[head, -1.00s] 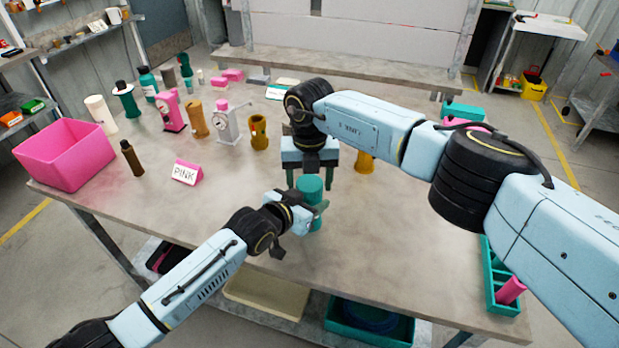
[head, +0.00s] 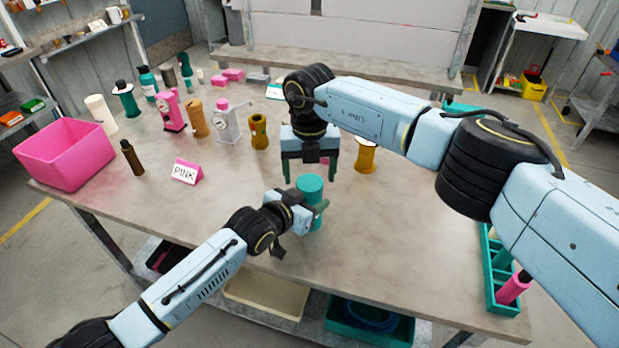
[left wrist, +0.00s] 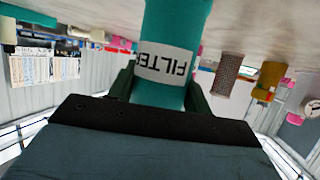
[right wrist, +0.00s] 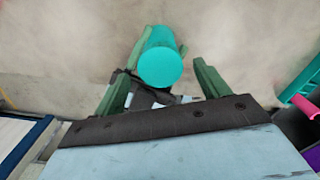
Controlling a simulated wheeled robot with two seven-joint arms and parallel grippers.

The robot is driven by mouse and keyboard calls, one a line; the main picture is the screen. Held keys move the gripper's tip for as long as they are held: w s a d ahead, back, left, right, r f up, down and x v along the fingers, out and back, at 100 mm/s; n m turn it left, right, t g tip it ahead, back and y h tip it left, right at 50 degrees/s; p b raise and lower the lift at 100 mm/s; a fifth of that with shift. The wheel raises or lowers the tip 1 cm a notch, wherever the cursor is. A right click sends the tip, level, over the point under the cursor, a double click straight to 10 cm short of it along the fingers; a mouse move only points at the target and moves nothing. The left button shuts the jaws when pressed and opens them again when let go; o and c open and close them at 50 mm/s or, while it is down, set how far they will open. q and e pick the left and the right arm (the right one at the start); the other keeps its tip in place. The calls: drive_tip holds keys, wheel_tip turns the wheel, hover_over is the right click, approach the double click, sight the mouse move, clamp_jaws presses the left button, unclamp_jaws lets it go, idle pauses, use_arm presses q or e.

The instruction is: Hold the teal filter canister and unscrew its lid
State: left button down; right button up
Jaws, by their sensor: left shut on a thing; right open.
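The teal filter canister (head: 314,222) stands upright near the front of the table. Its round teal lid (head: 310,183) is on top. My left gripper (head: 318,208) is shut around the canister's body from the side. In the left wrist view the canister (left wrist: 170,30) sits between the fingers, with a white FILTER label (left wrist: 164,64). My right gripper (head: 310,172) is open and points down just above and behind the lid, apart from it. In the right wrist view the lid (right wrist: 160,67) lies between and beyond the two open fingers.
Several pumps and bottles line the back left. A teal divided tray (head: 490,270) is at the right edge. The table around the canister is clear.

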wheel_tip(320, 180, up, 5)
drive_tip(key=shift+r, duration=0.1)
drive_tip(key=shift+c, duration=0.4)
drive_tip(key=shift+f, duration=3.9)
drive_tip(key=c, duration=1)
drive_tip(key=o, duration=1.1)
drive_tip(key=shift+r, duration=2.3)
use_arm(q)
drive_tip(key=c, duration=0.6)
unclamp_jaws()
drive_tip(key=shift+o, duration=0.2)
